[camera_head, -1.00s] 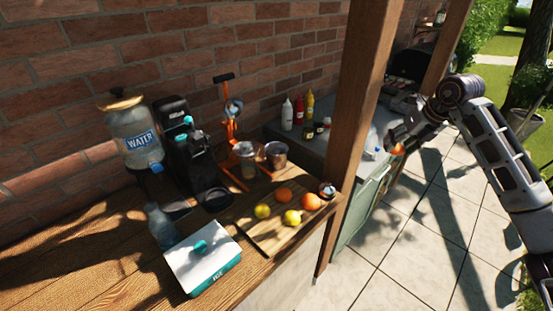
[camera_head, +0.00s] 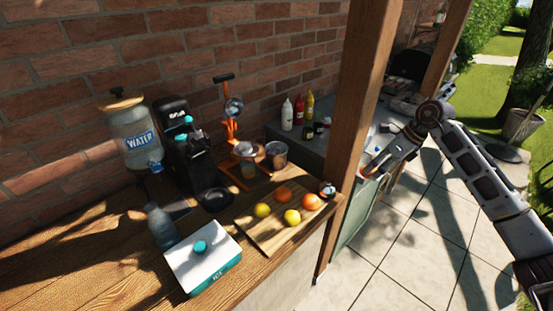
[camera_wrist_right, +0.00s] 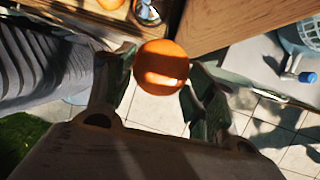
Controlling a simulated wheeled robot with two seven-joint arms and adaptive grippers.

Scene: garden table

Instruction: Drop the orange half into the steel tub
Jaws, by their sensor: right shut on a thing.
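My right gripper (camera_head: 369,172) is shut on the orange half (camera_wrist_right: 161,67), which sits between its two fingertips in the right wrist view. In the head view it is right of the wooden post, over the gap by the green cabinet. I cannot tell whether either is the steel tub. A small shiny metal cup (camera_head: 328,189) is at the board's right end; it also shows in the right wrist view (camera_wrist_right: 147,12). My left gripper is out of view.
The cutting board (camera_head: 258,232) holds several fruits. A wooden post (camera_head: 352,130) rises between the wooden counter and the grey side counter, which carries sauce bottles (camera_head: 298,110). A white ice box (camera_head: 203,266), a water dispenser (camera_head: 134,135) and a black machine (camera_head: 187,150) stand left.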

